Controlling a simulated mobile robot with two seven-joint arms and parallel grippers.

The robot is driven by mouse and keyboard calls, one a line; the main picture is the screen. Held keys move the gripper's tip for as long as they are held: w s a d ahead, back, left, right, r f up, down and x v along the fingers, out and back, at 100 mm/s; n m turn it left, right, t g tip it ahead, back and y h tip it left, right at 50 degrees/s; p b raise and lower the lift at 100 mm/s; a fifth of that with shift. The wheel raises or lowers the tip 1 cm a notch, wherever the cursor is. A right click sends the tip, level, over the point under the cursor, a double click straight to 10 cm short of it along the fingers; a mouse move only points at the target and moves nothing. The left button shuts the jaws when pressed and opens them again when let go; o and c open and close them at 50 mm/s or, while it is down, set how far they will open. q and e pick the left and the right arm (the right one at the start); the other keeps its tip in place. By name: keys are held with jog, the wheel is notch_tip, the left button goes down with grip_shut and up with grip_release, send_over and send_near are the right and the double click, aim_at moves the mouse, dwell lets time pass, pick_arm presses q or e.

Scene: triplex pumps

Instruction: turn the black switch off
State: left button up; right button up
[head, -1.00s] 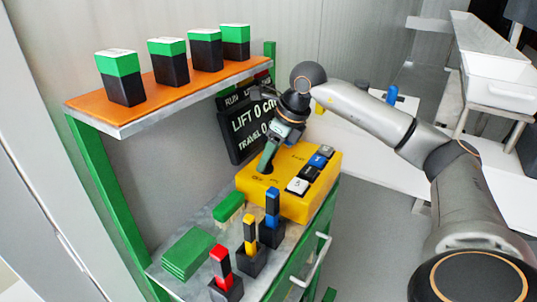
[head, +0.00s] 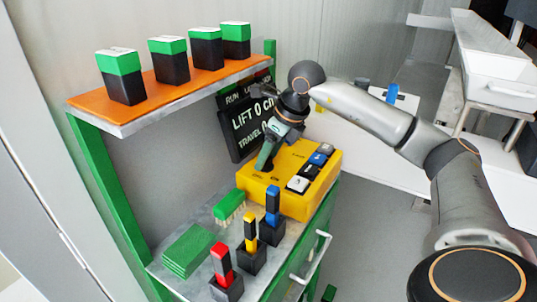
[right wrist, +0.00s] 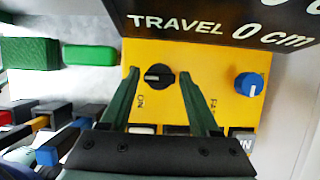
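The yellow control box (head: 290,205) stands on the bench's metal top. Its black switch (right wrist: 158,76) is a round knob with a pale mark pointing left in the right wrist view. In that view my right gripper (right wrist: 160,82) is open, with one green finger on each side of the knob and gaps between. I cannot tell how far the fingertips are above the box face. In the head view my right gripper (head: 264,158) hangs over the box's left part and hides most of the switch. My left gripper is not in view.
A blue knob (right wrist: 249,84) and several push buttons (head: 309,172) share the box. A dark display (head: 247,130) stands behind it. Red, yellow and blue levers (head: 249,230) stand in front. A shelf (head: 150,98) with several green-black blocks is above left.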

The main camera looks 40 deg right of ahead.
jog(key=v, duration=0.5)
jog(key=shift+s+d+r+p, duration=0.1)
jog(key=shift+r+p, duration=0.2)
jog(key=s, duration=0.1)
jog(key=s+d+b, duration=0.1)
jog(key=s, duration=0.1)
jog(key=s+f, duration=0.1)
jog(key=shift+s+d+b, duration=0.15)
jog(key=shift+b, duration=0.25)
jog(key=s+b, duration=0.1)
jog(key=s, duration=0.1)
jog(key=s+d+b, duration=0.1)
jog(key=s, duration=0.2)
jog(key=shift+s+d, duration=0.15)
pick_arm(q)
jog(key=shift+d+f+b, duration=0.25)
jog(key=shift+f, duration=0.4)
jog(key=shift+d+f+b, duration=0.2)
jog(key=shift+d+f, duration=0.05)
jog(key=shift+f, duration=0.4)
pick_arm(e)
jog(key=shift+s+d+r, duration=0.1)
jog(key=shift+s, duration=0.35)
jog(key=shift+s+d+r, duration=0.1)
jog(key=shift+s, duration=0.35)
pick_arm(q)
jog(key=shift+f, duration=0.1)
pick_arm(e)
jog(key=shift+s, duration=0.1)
